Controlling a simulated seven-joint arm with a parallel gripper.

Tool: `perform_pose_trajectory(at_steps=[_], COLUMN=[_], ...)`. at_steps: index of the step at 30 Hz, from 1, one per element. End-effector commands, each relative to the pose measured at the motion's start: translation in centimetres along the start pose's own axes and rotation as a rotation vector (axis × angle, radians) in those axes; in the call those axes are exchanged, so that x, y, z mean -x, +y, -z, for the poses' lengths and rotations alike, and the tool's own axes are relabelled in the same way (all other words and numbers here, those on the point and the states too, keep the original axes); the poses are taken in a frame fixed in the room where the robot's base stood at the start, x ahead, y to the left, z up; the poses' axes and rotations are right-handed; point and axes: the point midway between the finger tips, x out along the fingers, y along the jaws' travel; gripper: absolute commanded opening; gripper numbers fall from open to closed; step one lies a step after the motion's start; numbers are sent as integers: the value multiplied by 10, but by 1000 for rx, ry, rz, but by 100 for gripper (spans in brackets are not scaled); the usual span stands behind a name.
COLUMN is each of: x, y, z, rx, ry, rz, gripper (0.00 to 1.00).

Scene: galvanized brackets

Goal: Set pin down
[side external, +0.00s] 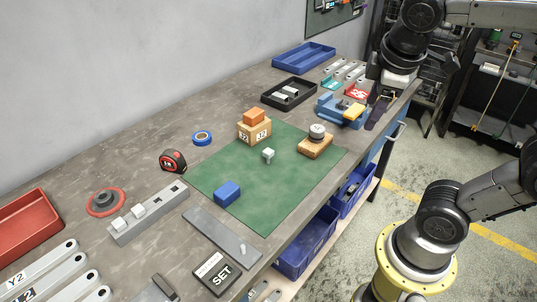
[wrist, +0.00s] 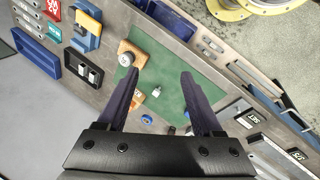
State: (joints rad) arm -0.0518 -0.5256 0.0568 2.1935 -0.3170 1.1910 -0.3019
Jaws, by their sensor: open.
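A pin with a pale cube-shaped head (side external: 268,154) stands on the green mat (side external: 270,200), near the mat's middle. It also shows in the wrist view (wrist: 156,92), small and between my fingers in the picture but well beyond them. My gripper (wrist: 161,74) is open with nothing between its dark fingers. In the side view my gripper (side external: 378,112) hangs over the far right end of the bench, well apart from the pin. Two similar pale heads sit in a grey block (side external: 150,221) at the left. Another small pale piece (side external: 243,249) is on a flat grey plate (side external: 215,232).
Around the pin are a wooden box with an orange block (side external: 254,117), a wooden block with a metal knob (side external: 316,140) and a blue block (side external: 227,193). A black tray (side external: 289,93) and a blue fixture (side external: 340,108) stand behind. Green mat around the pin is clear.

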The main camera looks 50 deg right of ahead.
Motion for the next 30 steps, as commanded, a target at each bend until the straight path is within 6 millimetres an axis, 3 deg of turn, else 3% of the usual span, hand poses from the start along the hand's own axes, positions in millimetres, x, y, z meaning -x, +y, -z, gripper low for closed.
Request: perform_pose_trajectory(at_steps=[7, 14, 20, 24, 30], x=[-15, -49, -96, -138, -193], y=[43, 56, 36, 6, -44], z=[61, 134, 197, 232, 253], rx=[336, 623, 848, 986, 1129], ry=[-276, -517, -702, -806, -890], rz=[-86, -165, -236, -286, -313], gripper=[68, 68, 68, 68, 68])
